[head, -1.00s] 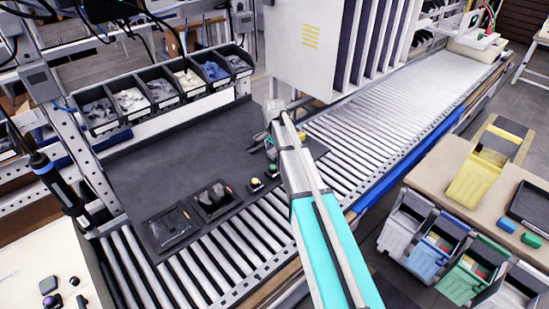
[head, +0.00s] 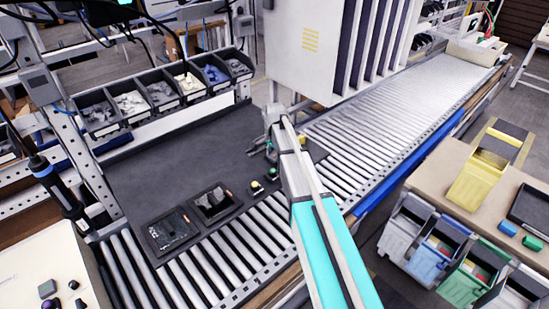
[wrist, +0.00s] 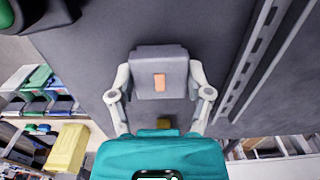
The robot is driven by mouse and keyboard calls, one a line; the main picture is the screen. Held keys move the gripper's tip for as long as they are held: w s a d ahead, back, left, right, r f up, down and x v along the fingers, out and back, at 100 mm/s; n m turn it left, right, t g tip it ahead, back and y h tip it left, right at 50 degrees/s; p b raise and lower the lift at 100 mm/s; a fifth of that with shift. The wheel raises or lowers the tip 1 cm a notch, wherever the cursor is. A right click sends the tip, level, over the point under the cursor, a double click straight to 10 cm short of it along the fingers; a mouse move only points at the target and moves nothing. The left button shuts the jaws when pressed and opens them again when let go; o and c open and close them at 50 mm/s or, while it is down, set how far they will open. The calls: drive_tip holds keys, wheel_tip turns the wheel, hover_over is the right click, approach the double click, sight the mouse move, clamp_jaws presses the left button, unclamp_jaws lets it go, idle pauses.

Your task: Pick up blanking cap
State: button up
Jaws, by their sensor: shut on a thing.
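In the wrist view, my gripper (wrist: 160,83) has its two grey fingers closed on the left and right sides of a dark grey block-shaped piece (wrist: 160,58), which I take to be the blanking cap. The piece has a small orange rectangle on its face. A flat grey surface lies behind it; I cannot tell the gap between them. In the head view, my gripper (head: 266,140) is over the right end of the dark bench mat (head: 165,150), partly hidden by my arm. The held piece cannot be made out there.
Two black trays with parts (head: 172,232) (head: 214,203) sit at the mat's front edge, beside a yellow button (head: 256,185). Grey bins (head: 130,104) line the back. A white cabinet (head: 310,45) stands close behind my gripper. Roller conveyors run in front and right. A screwdriver (head: 52,180) hangs left.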

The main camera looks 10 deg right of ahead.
drive_tip(key=shift+c, duration=0.6)
drive_tip(key=shift+r, duration=0.1)
wheel_tip(320, 180, up, 2)
drive_tip(key=p, duration=0.2)
drive_tip(key=shift+r+p, duration=0.25)
drive_tip(key=shift+p, duration=0.05)
drive_tip(key=s+r+p, duration=1)
drive_tip(key=s, duration=0.4)
drive_tip(key=shift+a+r, duration=0.15)
